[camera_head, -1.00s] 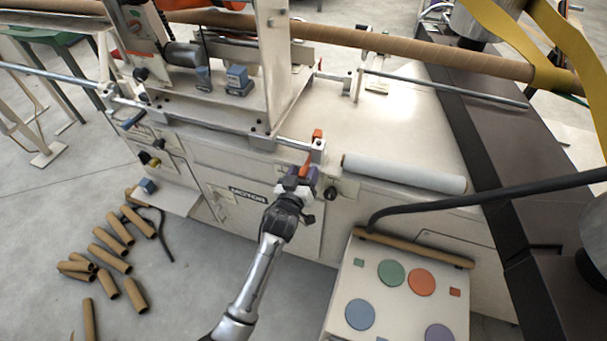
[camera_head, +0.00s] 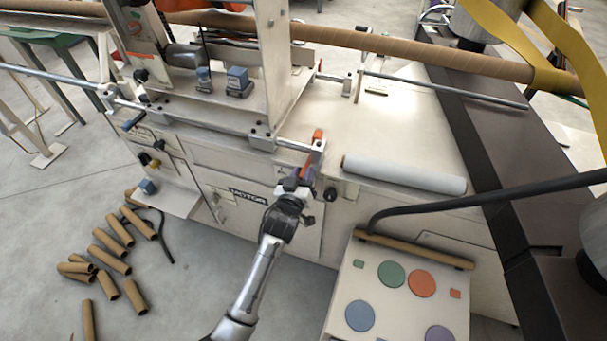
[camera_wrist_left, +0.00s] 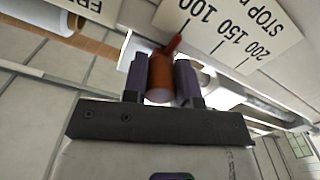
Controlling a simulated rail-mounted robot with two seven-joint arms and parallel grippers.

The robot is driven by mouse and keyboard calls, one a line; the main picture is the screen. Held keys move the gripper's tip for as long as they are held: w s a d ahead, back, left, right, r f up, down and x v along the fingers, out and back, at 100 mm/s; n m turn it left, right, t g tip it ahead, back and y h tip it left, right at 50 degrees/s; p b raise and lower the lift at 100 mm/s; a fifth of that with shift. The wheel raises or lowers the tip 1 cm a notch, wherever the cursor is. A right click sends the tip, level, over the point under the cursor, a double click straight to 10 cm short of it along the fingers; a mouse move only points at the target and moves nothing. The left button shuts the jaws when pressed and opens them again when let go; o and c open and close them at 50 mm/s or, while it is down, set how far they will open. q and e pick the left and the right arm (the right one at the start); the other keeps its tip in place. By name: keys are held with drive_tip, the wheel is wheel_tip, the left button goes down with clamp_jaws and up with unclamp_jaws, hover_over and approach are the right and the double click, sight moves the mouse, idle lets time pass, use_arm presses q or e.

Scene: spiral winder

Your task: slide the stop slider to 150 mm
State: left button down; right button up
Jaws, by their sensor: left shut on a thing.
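The stop slider has an orange handle (camera_head: 309,160), which sits by the end of the metal rail at the machine's front. My left gripper (camera_head: 297,183) reaches it from below. In the left wrist view, my left gripper's two dark fingers (camera_wrist_left: 161,82) are shut on either side of the orange handle (camera_wrist_left: 160,72). A red pointer (camera_wrist_left: 174,43) sticks out beyond the handle. A white scale plate (camera_wrist_left: 262,22) marked 100, 150 and 200 lies beyond it. The pointer tip appears close to the 100 tick. My right gripper is not in view.
A white roll (camera_head: 404,174) lies on the machine top right of the handle. A panel with coloured round buttons (camera_head: 390,274) stands at lower right. Several cardboard tubes (camera_head: 112,248) lie on the floor at left. A black curved bar (camera_head: 480,197) crosses at right.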

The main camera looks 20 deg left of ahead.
use_arm(q)
drive_tip(key=shift+a, duration=0.1)
drive_tip(key=shift+a+r+p, duration=0.1)
drive_tip(key=shift+a+p, duration=0.2)
drive_tip(key=shift+p, duration=0.05)
drive_tip(key=a+p, duration=0.1)
drive_tip(key=a, duration=0.2)
drive_tip(key=shift+a+p, duration=0.15)
drive_tip(key=shift+p, duration=0.25)
drive_tip(key=c, duration=1.1)
unclamp_jaws()
drive_tip(key=shift+o, duration=1)
drive_tip(key=shift+s, duration=0.1)
